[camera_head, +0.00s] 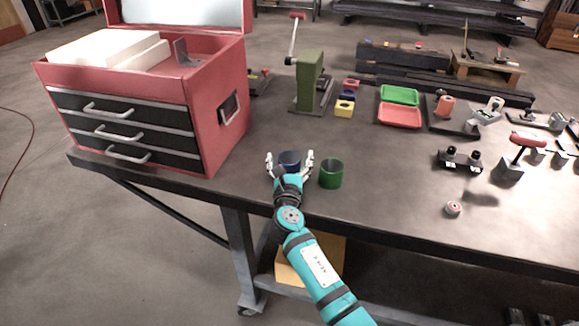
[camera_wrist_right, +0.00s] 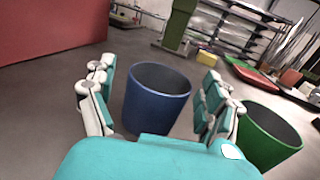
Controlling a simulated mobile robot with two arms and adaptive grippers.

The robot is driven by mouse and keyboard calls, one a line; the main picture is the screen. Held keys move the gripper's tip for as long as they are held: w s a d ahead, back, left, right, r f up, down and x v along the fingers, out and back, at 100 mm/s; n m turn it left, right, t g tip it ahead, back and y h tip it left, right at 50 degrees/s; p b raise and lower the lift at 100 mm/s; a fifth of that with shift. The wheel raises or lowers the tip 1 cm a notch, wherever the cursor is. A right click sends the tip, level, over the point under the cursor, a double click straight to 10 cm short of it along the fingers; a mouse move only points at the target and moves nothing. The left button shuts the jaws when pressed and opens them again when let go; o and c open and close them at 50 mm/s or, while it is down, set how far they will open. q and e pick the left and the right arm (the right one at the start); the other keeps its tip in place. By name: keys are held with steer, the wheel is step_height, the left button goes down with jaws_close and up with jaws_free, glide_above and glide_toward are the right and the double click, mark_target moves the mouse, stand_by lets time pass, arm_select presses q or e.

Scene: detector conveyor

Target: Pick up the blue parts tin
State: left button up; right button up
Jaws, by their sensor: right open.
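The blue parts tin (camera_head: 290,160) is an open round tin standing upright on the dark workbench, in front of the red toolbox's right side. My right gripper (camera_head: 290,163) is open, with one finger on each side of the tin. In the right wrist view the blue tin (camera_wrist_right: 156,98) sits between the spread fingers of the gripper (camera_wrist_right: 158,105). A gap shows to the left of the tin, and the right finger is close to it; I cannot tell if it touches. The tin's lower front is hidden behind the gripper's palm. My left gripper is not in view.
A green tin (camera_head: 331,174) stands just right of the gripper, close to its right finger, and also shows in the wrist view (camera_wrist_right: 266,135). The red toolbox (camera_head: 222,115) stands to the left. A green press (camera_head: 308,80) is behind.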

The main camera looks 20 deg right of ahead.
steer(key=shift+w+d, duration=0.15)
steer(key=shift+w, duration=0.25)
steer(key=shift+s, duration=0.1)
steer(key=shift+c, duration=0.2)
steer(key=shift+c, duration=1.1)
steer(key=c, duration=1.4)
